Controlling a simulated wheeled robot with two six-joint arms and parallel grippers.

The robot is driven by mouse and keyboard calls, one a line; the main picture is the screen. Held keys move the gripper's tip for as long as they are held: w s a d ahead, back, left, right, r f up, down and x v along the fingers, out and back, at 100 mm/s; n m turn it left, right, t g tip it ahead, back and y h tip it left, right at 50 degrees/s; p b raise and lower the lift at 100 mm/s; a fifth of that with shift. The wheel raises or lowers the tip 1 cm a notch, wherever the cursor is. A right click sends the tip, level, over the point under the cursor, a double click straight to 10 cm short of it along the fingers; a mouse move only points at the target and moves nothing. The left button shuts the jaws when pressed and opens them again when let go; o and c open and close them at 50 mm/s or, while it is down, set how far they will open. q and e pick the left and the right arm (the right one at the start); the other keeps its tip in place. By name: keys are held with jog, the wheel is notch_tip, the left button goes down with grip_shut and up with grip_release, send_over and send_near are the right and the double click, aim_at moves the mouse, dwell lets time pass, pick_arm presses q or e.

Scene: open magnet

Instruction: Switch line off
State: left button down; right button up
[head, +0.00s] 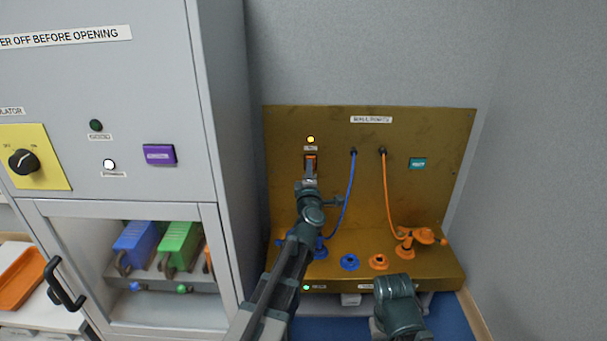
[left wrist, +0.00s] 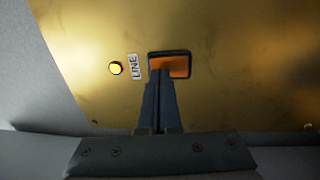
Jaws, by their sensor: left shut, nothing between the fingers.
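The line switch is an orange rocker in a dark frame (left wrist: 182,66) on the upright brass panel. It also shows in the head view (head: 311,157), partly covered by my gripper. A small label reading LINE (left wrist: 134,67) sits beside it, and a yellow lamp (left wrist: 115,68) is lit beyond the label. The lamp shows above the switch in the head view (head: 310,139). My left gripper (head: 310,172) is shut and empty, its fingertips (left wrist: 160,75) at the lower edge of the switch. I cannot tell whether they touch it.
The brass panel (head: 440,140) carries a teal button (head: 417,163), a blue cable (head: 349,185) and an orange cable (head: 387,190). Blue and orange fittings stand on its ledge. A grey cabinet (head: 225,120) stands close on the left, with a wall on the right.

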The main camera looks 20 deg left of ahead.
pick_arm(q)
jog(key=shift+w+d, duration=0.1)
jog(key=shift+w, duration=0.05)
jog(key=shift+w+r, duration=0.15)
jog(key=shift+r, duration=0.05)
pick_arm(e)
jog(key=shift+s+r, duration=0.1)
jog(key=shift+r, duration=0.05)
